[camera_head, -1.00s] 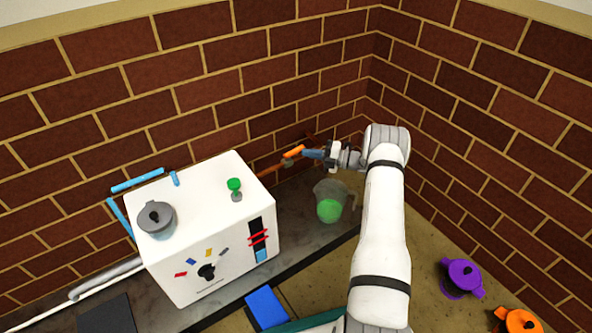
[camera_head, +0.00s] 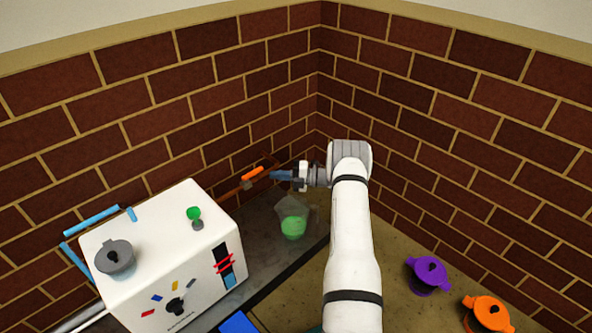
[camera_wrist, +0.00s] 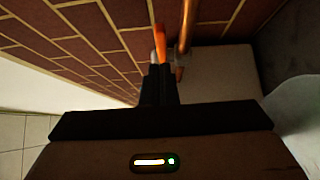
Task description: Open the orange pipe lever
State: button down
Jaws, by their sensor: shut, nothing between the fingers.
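The orange pipe lever (camera_head: 252,174) sits on a copper-brown pipe (camera_head: 230,195) that runs along the brick wall behind the white machine. My gripper (camera_head: 273,175) is at the right end of the lever, with its fingers pointing left toward it. In the wrist view the lever (camera_wrist: 160,40) rises just beyond my gripper's closed dark fingertips (camera_wrist: 160,68), and the pipe (camera_wrist: 187,28) passes to its right. The fingers are shut with nothing between them. I cannot tell whether the fingertips touch the lever.
The white machine (camera_head: 165,250) with a green knob (camera_head: 193,213) and grey-lidded pot (camera_head: 115,258) stands left. A clear pitcher with green contents (camera_head: 293,226) stands below my gripper. Purple (camera_head: 428,272) and orange (camera_head: 488,313) pots stand on the right. Brick walls close the corner.

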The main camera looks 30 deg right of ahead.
jog(key=w+d+p, duration=0.1)
jog(key=d, duration=0.7)
jog(key=shift+d+f, duration=0.2)
jog(key=shift+d, duration=0.2)
